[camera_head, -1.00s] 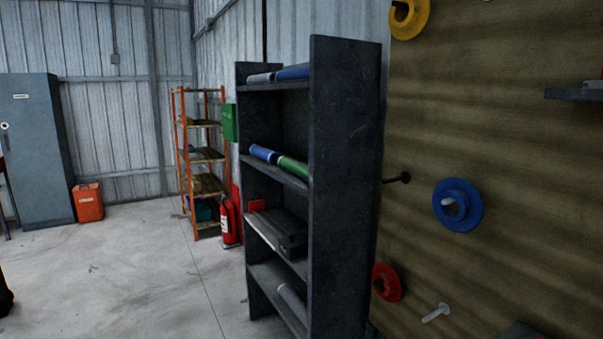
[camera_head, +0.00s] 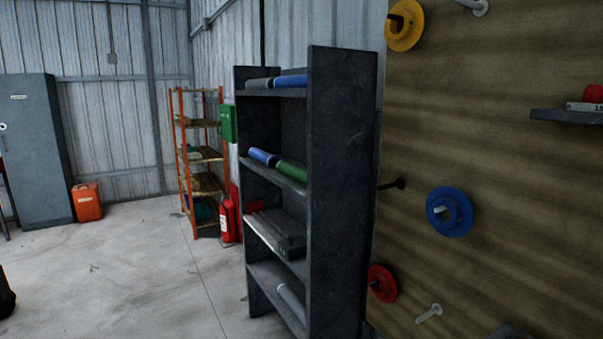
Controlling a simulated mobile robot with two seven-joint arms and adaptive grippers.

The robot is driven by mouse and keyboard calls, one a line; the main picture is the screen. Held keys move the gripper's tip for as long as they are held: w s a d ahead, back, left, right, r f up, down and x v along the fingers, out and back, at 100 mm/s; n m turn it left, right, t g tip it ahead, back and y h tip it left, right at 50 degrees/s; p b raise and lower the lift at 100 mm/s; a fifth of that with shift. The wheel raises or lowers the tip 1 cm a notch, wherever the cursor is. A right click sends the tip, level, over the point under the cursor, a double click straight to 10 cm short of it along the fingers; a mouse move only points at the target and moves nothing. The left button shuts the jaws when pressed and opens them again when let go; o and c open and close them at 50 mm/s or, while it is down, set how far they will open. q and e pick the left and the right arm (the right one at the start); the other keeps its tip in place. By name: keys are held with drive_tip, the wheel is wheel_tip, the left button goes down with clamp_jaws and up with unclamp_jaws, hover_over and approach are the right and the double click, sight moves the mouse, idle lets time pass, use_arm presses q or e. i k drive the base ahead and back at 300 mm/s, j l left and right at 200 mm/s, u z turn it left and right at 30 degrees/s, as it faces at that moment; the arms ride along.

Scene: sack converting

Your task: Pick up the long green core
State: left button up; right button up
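A green core (camera_head: 292,171) lies on the second shelf from the top of a dark shelving unit (camera_head: 343,190). Its right end is hidden behind the unit's side panel. A blue core (camera_head: 263,157) lies on the same shelf, to the left of the green one. How much of the green core's length is hidden I cannot tell. Neither of my grippers shows in the head view.
Another blue core (camera_head: 291,81) and a grey one (camera_head: 258,84) lie on the top shelf. A pegboard wall with a blue flanged disc (camera_head: 449,212) stands at right. A fire extinguisher (camera_head: 227,220) stands behind the unit.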

sight(295, 172)
drive_tip(key=i+j+z, duration=0.15)
drive_tip(key=i+j, duration=0.15)
drive_tip(key=i, duration=0.25)
drive_tip(key=i+j+z, duration=0.2)
drive_tip(key=i+j, duration=0.2)
drive_tip(key=i, duration=0.15)
